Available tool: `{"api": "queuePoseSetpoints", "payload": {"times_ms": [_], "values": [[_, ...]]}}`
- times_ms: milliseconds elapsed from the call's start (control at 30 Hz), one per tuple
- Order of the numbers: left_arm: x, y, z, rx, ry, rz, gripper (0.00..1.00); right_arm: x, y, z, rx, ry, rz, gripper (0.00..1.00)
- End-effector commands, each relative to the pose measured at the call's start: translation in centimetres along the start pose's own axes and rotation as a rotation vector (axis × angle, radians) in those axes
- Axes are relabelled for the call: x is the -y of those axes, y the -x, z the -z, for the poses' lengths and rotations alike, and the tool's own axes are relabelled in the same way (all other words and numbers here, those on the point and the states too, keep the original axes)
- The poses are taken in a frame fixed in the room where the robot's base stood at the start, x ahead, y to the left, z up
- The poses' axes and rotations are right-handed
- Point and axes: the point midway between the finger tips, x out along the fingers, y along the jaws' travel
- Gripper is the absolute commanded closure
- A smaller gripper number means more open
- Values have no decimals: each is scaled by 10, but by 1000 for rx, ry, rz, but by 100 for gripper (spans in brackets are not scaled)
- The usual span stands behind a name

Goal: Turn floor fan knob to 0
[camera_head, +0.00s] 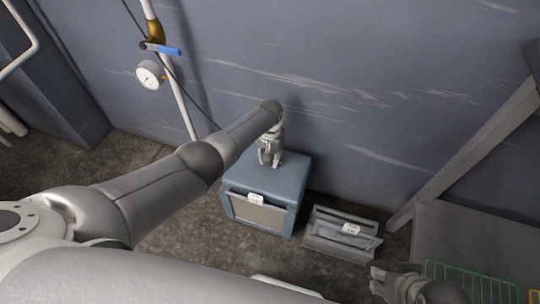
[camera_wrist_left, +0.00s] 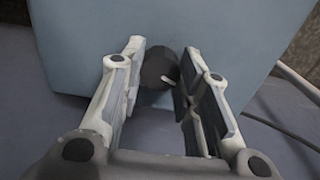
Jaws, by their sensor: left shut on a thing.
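The floor fan (camera_head: 268,178) is a blue box on the floor against the wall, with a grey front panel and a white tag. My left gripper (camera_head: 269,160) reaches down onto its top. In the left wrist view the fan's blue surface (camera_wrist_left: 105,30) fills the upper part. The dark round knob (camera_wrist_left: 154,64) with a pale pointer mark sits between the fingertips of my left gripper (camera_wrist_left: 162,70), which is shut on it. Any numbers around the knob cannot be read. My right gripper (camera_head: 392,284) is low at the right, away from the fan; its finger opening is unclear.
A grey metal toolbox-like carrier (camera_head: 341,236) with a white tag stands right of the fan. A green wire rack (camera_head: 470,280) lies at the lower right. A pipe with a gauge (camera_head: 150,75) and blue-handled valve (camera_head: 163,48) runs down the wall. A cable (camera_wrist_left: 285,125) lies beside the fan.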

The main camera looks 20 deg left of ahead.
Motion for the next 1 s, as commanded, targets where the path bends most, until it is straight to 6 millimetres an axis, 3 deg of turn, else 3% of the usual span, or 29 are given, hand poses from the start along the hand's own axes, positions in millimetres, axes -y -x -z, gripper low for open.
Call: {"api": "queuePoseSetpoints", "payload": {"times_ms": [400,433,567,1000], "values": [[0,0,0,1,9,-2,94,0,0,0,-1,0,0,60],[0,0,0,1,9,-2,66,0,0,0,-1,0,0,60],[0,0,0,0,8,-1,49,0,0,0,-1,0,0,60],[0,2,0,0,7,-1,47,0,0,1,-4,0,0,60]]}}
